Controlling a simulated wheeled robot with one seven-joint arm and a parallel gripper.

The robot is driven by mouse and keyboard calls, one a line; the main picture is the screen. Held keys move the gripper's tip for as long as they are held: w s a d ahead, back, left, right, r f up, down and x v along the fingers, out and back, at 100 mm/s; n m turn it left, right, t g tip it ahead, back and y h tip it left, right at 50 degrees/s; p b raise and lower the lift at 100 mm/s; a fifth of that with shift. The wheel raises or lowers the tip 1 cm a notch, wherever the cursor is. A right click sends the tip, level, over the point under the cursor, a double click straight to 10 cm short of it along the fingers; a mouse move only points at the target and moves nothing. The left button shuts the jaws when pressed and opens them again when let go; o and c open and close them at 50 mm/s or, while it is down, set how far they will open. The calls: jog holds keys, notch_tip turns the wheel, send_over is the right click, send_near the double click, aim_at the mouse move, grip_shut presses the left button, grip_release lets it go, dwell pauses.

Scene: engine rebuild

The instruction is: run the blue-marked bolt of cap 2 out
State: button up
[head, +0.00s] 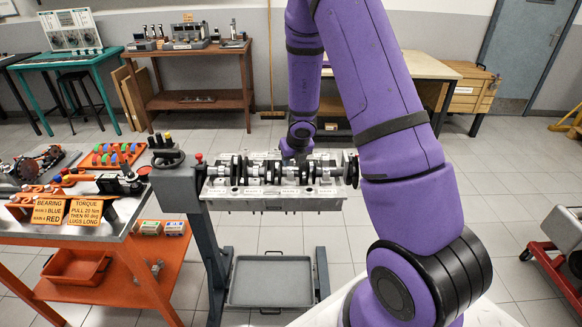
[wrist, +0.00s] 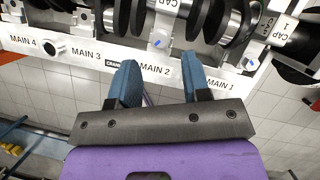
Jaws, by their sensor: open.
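The engine block (head: 274,204) is on the stand with the crankshaft (head: 262,170) lying along its top. In the wrist view its rail reads MAIN 4 to MAIN 1 from left to right. Cap 2 (wrist: 166,6) is at the top above the MAIN 2 label (wrist: 154,70), partly cut off. A blue mark (wrist: 158,43) shows at its near end, where its blue-marked bolt is; the bolt's shape is hard to tell. My gripper (wrist: 162,82) is open and empty, its blue fingertips over the rail below that mark, apart from it. In the head view its fingers are not distinguishable.
Cap 1 (wrist: 287,20), also with a blue mark, is to the right, beside dark crank webs. An orange bench (head: 95,235) with sign cards and tools stands left of the block. A grey tray (head: 271,282) sits below.

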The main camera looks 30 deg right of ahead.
aim_at(291, 169)
jog(key=shift+x, duration=2.45)
grip_shut()
